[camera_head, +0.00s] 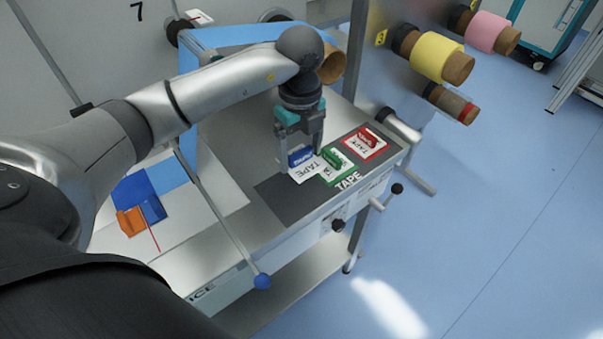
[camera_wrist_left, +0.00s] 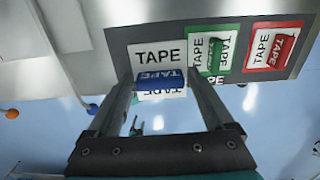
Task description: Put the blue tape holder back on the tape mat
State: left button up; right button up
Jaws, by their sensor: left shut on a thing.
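The blue tape holder (camera_head: 300,157) is between the fingers of my left gripper (camera_head: 299,160), which is shut on it. It also shows in the left wrist view (camera_wrist_left: 160,82), between the two fingers of the left gripper (camera_wrist_left: 160,90). The dark grey tape mat (camera_head: 290,200) lies on the table's right part. The holder is at a white TAPE label (camera_head: 307,173) on the mat; I cannot tell whether it touches the mat. A green tape holder (camera_head: 333,158) and a red tape holder (camera_head: 370,139) sit on their own labels beside it. My right gripper is not in view.
Orange (camera_head: 131,221) and blue (camera_head: 152,210) items lie at the table's left. A rod with a blue knob (camera_head: 262,281) crosses the table front. Coloured rolls, one yellow (camera_head: 440,57), stick out at the upper right. The mat's left part is bare.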

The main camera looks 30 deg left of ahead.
aim_at(301, 163)
pick_arm(q)
jog(key=shift+f+b, duration=0.3)
jog(key=shift+f, duration=3)
jog(key=shift+f, duration=0.2)
jog(key=o, duration=1.2)
jog(key=shift+r, duration=0.3)
notch_tip(301, 163, up, 12)
jog(key=shift+f+p, duration=0.1)
jog(key=shift+p, duration=0.45)
